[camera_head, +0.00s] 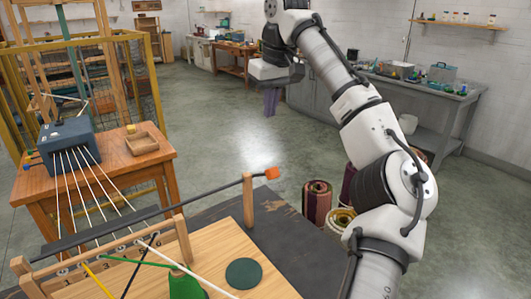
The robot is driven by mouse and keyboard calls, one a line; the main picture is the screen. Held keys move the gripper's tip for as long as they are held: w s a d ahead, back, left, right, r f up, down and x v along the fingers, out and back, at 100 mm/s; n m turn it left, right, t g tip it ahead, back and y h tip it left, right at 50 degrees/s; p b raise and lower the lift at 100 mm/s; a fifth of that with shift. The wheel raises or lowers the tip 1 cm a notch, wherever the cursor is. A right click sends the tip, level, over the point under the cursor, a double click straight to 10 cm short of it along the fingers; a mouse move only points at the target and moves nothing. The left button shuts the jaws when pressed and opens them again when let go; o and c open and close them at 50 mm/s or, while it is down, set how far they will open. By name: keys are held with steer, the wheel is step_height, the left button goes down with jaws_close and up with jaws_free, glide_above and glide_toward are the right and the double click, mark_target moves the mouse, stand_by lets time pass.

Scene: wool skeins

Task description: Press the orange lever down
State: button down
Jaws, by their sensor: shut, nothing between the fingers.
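A long dark bar (160,210) with an orange end (272,172) runs above the wooden board, past an upright wooden post (249,200).
The box and a small wooden tray (142,144) stand on a wooden table (95,180). Several pale strands run from the box toward the board (215,262). A green item (186,286) and a dark green disc (244,273) are at the front. Rolled skeins (317,202) stand on the right.

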steer(key=x, duration=1)
steer(key=shift+f, duration=0.15)
steer(key=shift+s+d+f+p, duration=0.4)
steer(key=shift+s+f, duration=0.2)
steer(key=shift+f, duration=0.3)
steer(key=shift+s+d+f, duration=0.2)
steer(key=shift+s+f, duration=0.1)
steer(key=shift+f, duration=0.35)
steer(key=shift+f, duration=0.15)
